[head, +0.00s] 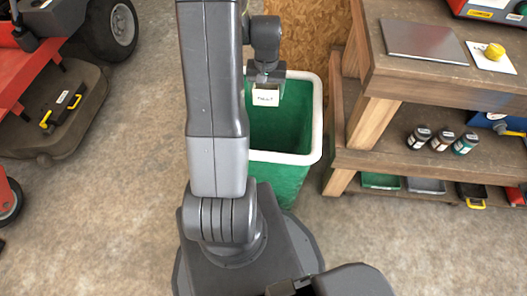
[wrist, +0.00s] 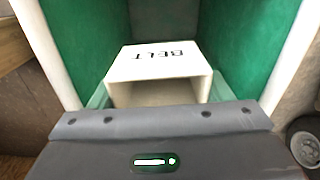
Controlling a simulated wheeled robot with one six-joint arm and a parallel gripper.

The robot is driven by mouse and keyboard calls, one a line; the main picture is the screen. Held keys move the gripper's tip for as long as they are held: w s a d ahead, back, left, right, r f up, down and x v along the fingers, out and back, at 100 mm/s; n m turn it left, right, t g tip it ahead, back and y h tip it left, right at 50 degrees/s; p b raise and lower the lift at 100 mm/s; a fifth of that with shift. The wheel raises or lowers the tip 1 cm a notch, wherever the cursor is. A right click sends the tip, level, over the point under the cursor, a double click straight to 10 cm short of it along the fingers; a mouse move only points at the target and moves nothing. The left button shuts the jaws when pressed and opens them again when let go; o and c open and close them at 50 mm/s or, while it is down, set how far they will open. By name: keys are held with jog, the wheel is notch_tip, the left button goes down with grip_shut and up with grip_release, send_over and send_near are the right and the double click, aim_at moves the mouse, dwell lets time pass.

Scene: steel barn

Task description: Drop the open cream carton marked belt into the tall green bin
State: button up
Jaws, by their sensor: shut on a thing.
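The cream carton (head: 265,97) marked belt is held by my gripper (head: 266,78) over the mouth of the tall green bin. In the wrist view the carton (wrist: 160,62) shows its BELT lettering upside down and an open end facing the camera. My gripper (wrist: 158,100) is shut on it, with a finger at each side. The green bin (head: 278,178) has a white rim and stands behind my arm. Its green inner walls (wrist: 250,40) surround the carton in the wrist view. My arm hides the bin's left part.
A wooden workbench (head: 400,82) stands right of the bin, with several small bottles (head: 442,140) on its shelf. A chipboard panel (head: 310,35) is behind the bin. A red mower (head: 40,65) is at the left. The concrete floor between is clear.

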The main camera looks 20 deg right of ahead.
notch_tip(320, 180, down, 5)
jog(key=b, duration=0.3)
jog(key=o, duration=1)
jog(key=shift+o, duration=0.2)
jog(key=shift+r, duration=0.1)
notch_tip(320, 180, up, 14)
jog(key=p, duration=0.3)
jog(key=shift+f, duration=0.25)
